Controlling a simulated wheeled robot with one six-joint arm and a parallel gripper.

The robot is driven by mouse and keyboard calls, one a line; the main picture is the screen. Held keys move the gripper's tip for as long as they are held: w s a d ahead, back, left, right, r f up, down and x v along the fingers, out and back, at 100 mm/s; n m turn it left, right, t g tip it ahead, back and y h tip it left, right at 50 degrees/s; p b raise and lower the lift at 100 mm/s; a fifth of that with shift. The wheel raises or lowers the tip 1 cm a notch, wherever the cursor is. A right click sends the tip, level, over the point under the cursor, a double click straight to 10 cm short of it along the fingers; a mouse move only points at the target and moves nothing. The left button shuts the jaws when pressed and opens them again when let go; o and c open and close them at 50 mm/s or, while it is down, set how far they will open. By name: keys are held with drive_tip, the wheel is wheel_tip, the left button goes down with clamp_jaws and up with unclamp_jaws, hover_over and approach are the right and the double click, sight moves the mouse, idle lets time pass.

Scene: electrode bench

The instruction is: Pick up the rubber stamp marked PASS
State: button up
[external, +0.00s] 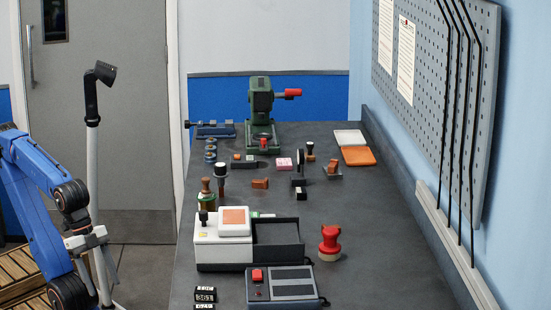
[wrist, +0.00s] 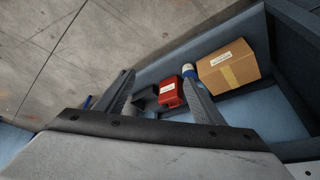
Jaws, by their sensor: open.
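Several stamp-like things stand on the grey bench (external: 400,265) in the external view. A red-handled one (external: 329,238) stands at the near right of the bench. A dark-topped one (external: 221,170) and a brown-handled one (external: 206,186) stand at the left.
A white device with an open dark tray (external: 223,255) and a grey button box (external: 280,286) fill the near bench. A green press (external: 260,100) stands at the back. The wrist view shows a cardboard box (wrist: 228,67) and a red box (wrist: 171,92) in a blue compartment.

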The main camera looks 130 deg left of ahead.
wheel_tip(320, 180, up, 37)
drive_tip(key=w+a+r+n+y, duration=0.15)
drive_tip(key=w+a+r, duration=0.25)
drive_tip(key=w+a, duration=0.4)
drive_tip(key=w+a+r+n+y, duration=0.1)
drive_tip(key=w+a+r+n, duration=0.25)
drive_tip(key=w+a, duration=0.35)
drive_tip(key=w+a+r+n+g, duration=0.1)
drive_tip(key=w+a+n, duration=0.15)
drive_tip(key=a, duration=0.65)
drive_tip(key=w+a+r+n, duration=0.1)
drive_tip(key=w+a, duration=0.3)
drive_tip(key=a, duration=0.6)
drive_tip(key=n+g+y, duration=0.2)
drive_tip(key=n+g, duration=0.1)
drive_tip(key=n, duration=0.4)
hover_over(307, 146)
drive_tip(key=s+d, duration=0.2)
drive_tip(key=d, duration=0.4)
drive_tip(key=shift+f, duration=7.4)
drive_tip(key=x, duration=1.2)
drive_tip(key=shift+w, duration=0.1)
drive_tip(key=shift+w+x, duration=0.2)
drive_tip(key=shift+x, duration=1.15)
drive_tip(key=shift+w+x, duration=0.15)
drive_tip(key=shift+x, duration=1.2)
drive_tip(key=shift+d, duration=0.1)
drive_tip(key=c, duration=1.1)
